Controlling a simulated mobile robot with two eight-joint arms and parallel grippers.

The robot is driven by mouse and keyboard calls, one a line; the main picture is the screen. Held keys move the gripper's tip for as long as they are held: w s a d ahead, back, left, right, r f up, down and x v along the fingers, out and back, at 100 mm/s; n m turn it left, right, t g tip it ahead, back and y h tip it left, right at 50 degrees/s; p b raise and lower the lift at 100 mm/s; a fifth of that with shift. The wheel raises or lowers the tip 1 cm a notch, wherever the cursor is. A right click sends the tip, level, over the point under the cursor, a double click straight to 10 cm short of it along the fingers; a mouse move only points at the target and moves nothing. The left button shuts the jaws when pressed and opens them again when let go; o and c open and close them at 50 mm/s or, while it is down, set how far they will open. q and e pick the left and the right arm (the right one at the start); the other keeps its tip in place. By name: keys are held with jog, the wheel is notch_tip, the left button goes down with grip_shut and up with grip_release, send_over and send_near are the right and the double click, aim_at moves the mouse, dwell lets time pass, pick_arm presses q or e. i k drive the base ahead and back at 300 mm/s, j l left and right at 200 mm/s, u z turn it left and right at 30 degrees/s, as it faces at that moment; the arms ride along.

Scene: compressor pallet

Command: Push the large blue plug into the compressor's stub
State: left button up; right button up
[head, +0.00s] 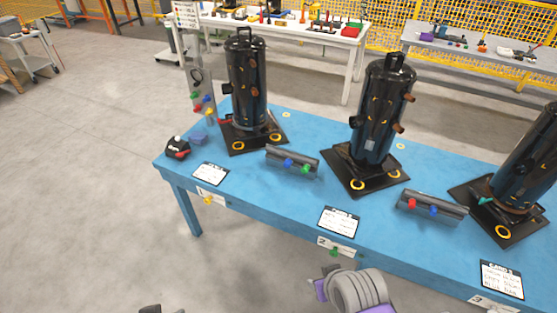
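Three black cylindrical compressors stand upright on black base plates on the blue table: left (247,85), middle (380,115) and right (522,165). Short brown and black stubs stick out of their sides. A blue plug (288,162) lies on a grey holder by the left compressor, next to a green one (305,168). Another blue plug (433,210) lies on a holder by the middle compressor, next to a red one (412,204). Plug sizes are hard to compare. A grey and purple part of my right arm shows at bottom centre. Dark tips of my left arm show at the bottom edge.
White written cards (338,222) lie along the table (255,190) front. A black and red object (177,148) sits at its left corner. Cluttered benches (345,42) stand behind.

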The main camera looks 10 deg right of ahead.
aim_at(288, 162)
jog(key=i+j, duration=0.15)
jog(key=j, duration=0.2)
jog(key=i+j+z, duration=0.15)
jog(key=j, duration=0.5)
jog(key=i+j+z, duration=0.1)
jog(key=j, duration=0.25)
jog(key=i+l, duration=0.35)
jog(key=i, duration=0.15)
